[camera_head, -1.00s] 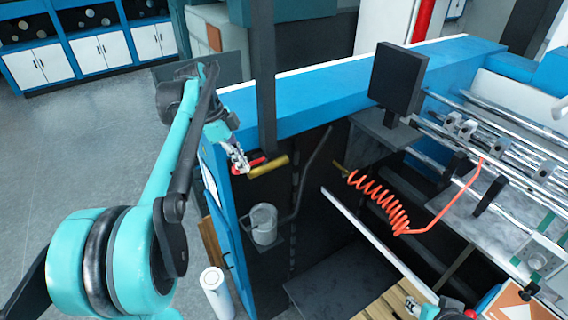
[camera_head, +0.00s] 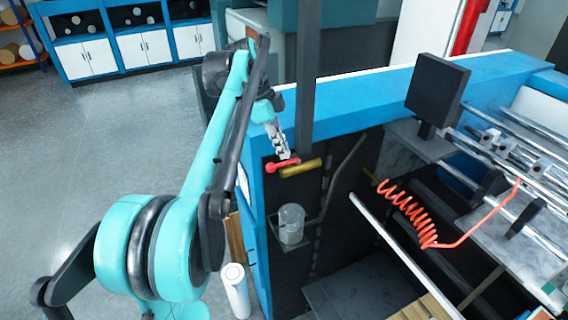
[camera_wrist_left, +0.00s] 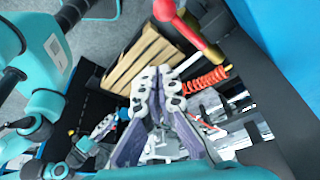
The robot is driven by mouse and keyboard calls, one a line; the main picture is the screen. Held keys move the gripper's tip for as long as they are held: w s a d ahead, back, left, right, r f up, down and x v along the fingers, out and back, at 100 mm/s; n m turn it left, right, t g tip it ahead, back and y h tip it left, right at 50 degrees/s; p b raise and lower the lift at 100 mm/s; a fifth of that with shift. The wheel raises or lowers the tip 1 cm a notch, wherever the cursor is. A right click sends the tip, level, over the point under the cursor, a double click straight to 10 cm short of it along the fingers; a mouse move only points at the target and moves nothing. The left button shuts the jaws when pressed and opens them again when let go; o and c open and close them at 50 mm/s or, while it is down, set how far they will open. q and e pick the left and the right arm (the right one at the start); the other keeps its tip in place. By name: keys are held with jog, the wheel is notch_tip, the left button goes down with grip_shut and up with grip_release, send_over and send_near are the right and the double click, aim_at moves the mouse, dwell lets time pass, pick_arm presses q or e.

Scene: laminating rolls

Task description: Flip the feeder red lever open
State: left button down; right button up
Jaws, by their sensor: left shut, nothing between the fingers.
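The red lever (camera_head: 282,166) sits on the feeder's side beside a brass-coloured cylinder (camera_head: 302,167). Its rounded end points left in the head view. In the left wrist view the lever (camera_wrist_left: 188,27) shows large near the top, ball end at upper left. My left gripper (camera_head: 283,156) is just above the lever in the head view, its fingers pointing down. Its fingers are shut and empty in the left wrist view (camera_wrist_left: 160,74). Whether they touch the lever I cannot tell. A small gripper, apparently my right one (camera_wrist_left: 105,127), shows at lower left there, its jaws unclear.
A dark upright post (camera_head: 308,70) stands close behind my left gripper. The blue machine frame (camera_head: 365,98), a black box (camera_head: 436,97) and a coiled orange hose (camera_head: 408,212) lie to the right. A clear cup (camera_head: 291,224) is below the lever. Open floor lies left.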

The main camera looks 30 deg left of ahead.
pick_arm(q)
jog(key=r, duration=0.1)
jog(key=a+r, duration=0.1)
jog(key=w+a+r, duration=0.1)
jog(key=r, duration=0.1)
jog(key=shift+r, duration=0.1)
pick_arm(e)
jog(key=shift+w+a+f, duration=0.1)
jog(key=shift+w+f, duration=0.15)
jog(key=shift+w, duration=0.15)
pick_arm(q)
jog(key=s+d+f+n+t+y+b, duration=0.1)
jog(key=s+d+f+n+b, duration=0.3)
jog(key=f+b, duration=0.7)
jog(key=s+d+f+n+t+y+b, duration=0.1)
jog(key=s+d+f+n+t+b, duration=0.2)
jog(key=f+b, duration=0.8)
jog(key=s+d+f+n+t+y+b, duration=0.1)
jog(key=s+d+f+n+b, duration=0.6)
jog(key=f, duration=2.7)
jog(key=s+d+b, duration=0.1)
jog(key=s+b, duration=0.2)
jog(key=b, duration=0.1)
jog(key=shift+s+t+y, duration=0.3)
jog(key=shift+t+y, duration=0.1)
pick_arm(e)
notch_tip(320, 180, down, 33)
jog(key=shift+f, duration=0.15)
